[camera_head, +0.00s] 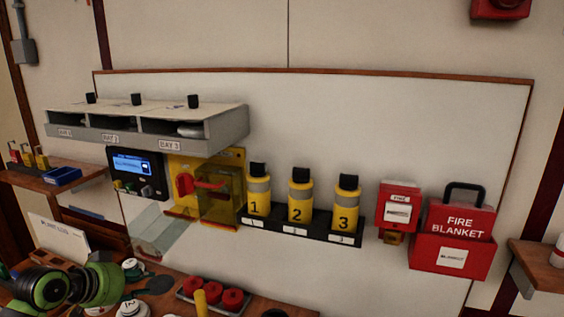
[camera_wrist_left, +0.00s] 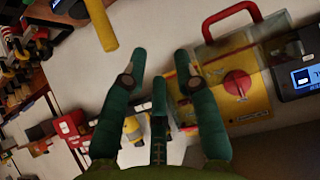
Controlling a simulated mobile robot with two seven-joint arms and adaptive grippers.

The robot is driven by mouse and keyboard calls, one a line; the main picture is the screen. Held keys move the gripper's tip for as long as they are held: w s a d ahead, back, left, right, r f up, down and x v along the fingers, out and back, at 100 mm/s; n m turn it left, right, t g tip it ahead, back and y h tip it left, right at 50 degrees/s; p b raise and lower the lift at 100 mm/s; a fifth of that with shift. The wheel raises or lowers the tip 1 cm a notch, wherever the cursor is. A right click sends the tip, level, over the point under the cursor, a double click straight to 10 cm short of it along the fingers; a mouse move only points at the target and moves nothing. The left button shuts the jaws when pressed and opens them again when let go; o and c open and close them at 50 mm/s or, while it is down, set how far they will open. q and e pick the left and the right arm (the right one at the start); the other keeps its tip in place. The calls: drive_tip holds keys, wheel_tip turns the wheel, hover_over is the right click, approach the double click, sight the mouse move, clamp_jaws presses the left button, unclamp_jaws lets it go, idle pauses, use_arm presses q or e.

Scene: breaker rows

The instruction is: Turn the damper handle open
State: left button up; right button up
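A yellow wall panel (camera_head: 238,160) carries red handle parts (camera_head: 186,184) behind or beside a see-through yellow cover (camera_head: 219,208). In the left wrist view the yellow panel (camera_wrist_left: 212,101) shows a round red knob (camera_wrist_left: 237,83) and a red loop handle (camera_wrist_left: 231,16). I cannot tell which of them is the damper handle. My left gripper (camera_head: 104,280) is low at the left in the head view, apart from the panel. In the left wrist view its green fingers (camera_wrist_left: 159,60) are spread and empty, with the panel beyond and to their right. My right gripper is not in view.
A grey shelf of bays (camera_head: 215,128) juts out above the panel. A control box with a blue screen (camera_head: 131,164) is left of it, with a clear flap (camera_head: 155,230) below. Numbered yellow bottles (camera_head: 300,197) stand right. Red rolls (camera_head: 231,299) and a yellow post (camera_head: 200,304) stand below.

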use_arm(q)
drive_tip(key=s+d+f+g+y, duration=0.1)
drive_tip(key=s+d+f+g, duration=0.1)
drive_tip(key=s+d+f, duration=0.45)
drive_tip(key=s+d+f+g, duration=0.2)
drive_tip(key=s+d+f, duration=0.2)
drive_tip(key=s+f, duration=0.6)
drive_tip(key=s+d+f+n+g+y, duration=0.1)
drive_tip(key=s+f, duration=0.1)
drive_tip(key=s, duration=0.7)
drive_tip(key=s+d+f+n+g+y, duration=0.1)
drive_tip(key=s+n+y, duration=0.1)
drive_tip(key=s, duration=0.7)
wheel_tip(320, 180, down, 30)
drive_tip(key=s+g+b, duration=0.1)
drive_tip(key=s+b, duration=0.2)
drive_tip(key=b, duration=0.3)
drive_tip(key=s+a+f+g+b, duration=0.1)
drive_tip(key=s+f+b, duration=0.3)
drive_tip(key=s+f, duration=1.1)
wheel_tip(320, 180, down, 3)
drive_tip(key=shift+a+r+m+g, duration=0.15)
drive_tip(key=shift+a+m+g, duration=0.15)
drive_tip(key=shift+a, duration=0.6)
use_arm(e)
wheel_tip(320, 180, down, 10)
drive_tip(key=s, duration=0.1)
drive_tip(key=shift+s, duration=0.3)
